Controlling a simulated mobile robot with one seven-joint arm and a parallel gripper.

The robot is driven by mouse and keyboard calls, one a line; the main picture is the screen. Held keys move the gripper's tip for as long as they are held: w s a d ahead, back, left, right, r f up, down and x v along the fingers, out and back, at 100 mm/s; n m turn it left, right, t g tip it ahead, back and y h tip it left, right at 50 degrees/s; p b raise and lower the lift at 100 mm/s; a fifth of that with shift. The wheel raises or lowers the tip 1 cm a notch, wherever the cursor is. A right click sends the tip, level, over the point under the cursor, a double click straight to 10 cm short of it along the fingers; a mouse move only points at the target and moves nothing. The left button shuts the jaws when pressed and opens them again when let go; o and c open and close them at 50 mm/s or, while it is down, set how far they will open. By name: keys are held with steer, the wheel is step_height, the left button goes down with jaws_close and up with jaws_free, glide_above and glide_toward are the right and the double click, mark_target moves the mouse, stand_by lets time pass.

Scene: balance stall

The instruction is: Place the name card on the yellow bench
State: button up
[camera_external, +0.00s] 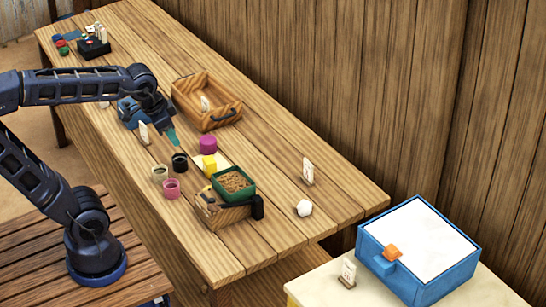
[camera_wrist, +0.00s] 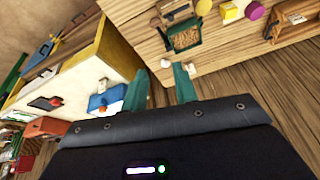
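Several small white name cards stand in wooden holders. One card (camera_external: 309,173) is on the long table near its back edge. Another card (camera_external: 347,272) is on the yellow bench, and one (camera_external: 143,132) is on the table just left of my gripper. A fourth card (camera_external: 205,103) shows at the wooden crate. The yellow bench (camera_external: 318,286), with a cream top, is at the lower right; it also shows at left in the wrist view (camera_wrist: 76,72). My gripper (camera_external: 172,138) is above the table; in the wrist view its teal fingers (camera_wrist: 161,86) are apart with nothing between them.
A blue box (camera_external: 430,240) with a white top takes up much of the bench. On the table are the wooden crate (camera_external: 215,117), a green grain box (camera_external: 233,183), several small cups and a white faceted object (camera_external: 304,208). The table's right end is mostly clear.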

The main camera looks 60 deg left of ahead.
steer(key=s+a+f+n, duration=0.1)
steer(key=s+a+n, duration=0.1)
steer(key=s, duration=0.4)
steer(key=shift+a, duration=0.55)
